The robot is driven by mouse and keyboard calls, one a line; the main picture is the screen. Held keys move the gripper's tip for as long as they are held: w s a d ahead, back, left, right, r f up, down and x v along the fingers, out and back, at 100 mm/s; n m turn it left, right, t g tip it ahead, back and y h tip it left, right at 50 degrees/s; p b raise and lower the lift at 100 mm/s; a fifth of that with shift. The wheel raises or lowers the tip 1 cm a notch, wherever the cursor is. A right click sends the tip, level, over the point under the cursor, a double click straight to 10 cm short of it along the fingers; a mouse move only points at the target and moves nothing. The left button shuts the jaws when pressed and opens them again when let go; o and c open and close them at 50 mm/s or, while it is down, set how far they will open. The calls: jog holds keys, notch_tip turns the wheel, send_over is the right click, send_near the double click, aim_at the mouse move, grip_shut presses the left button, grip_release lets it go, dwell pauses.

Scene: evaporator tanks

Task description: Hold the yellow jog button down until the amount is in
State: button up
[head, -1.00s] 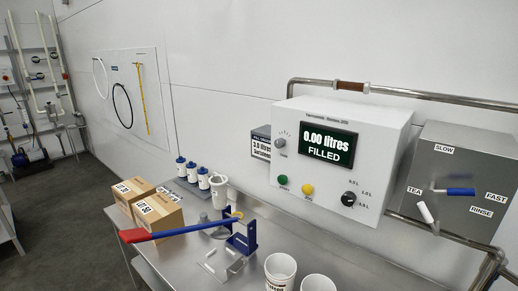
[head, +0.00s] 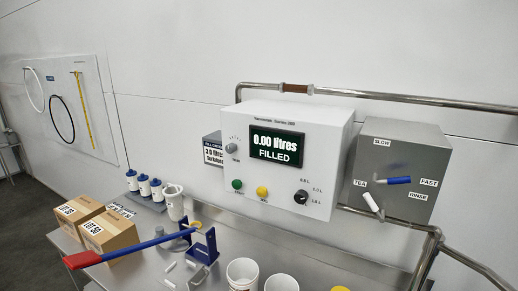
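The yellow jog button (head: 262,192) is on the lower front of a white dosing box (head: 336,150) on the wall, between a green button (head: 237,184) and a black selector knob (head: 301,197). Nothing touches it. The box's screen (head: 276,147) reads 0.00 litres FILLED. A sign (head: 212,150) to the left of the box shows 3.0 litres; its smaller text is too small to read surely. My gripper is in neither head frame.
A grey box (head: 400,165) with blue and white handles stands to the right. On the bench are a lever with a red grip (head: 82,259), a white jug (head: 173,203), cartons (head: 108,232) and white cups (head: 242,273). Pipes (head: 400,98) run along the wall.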

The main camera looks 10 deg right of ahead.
jog(key=shift+c, duration=0.4)
grip_shut()
dwell(1.4)
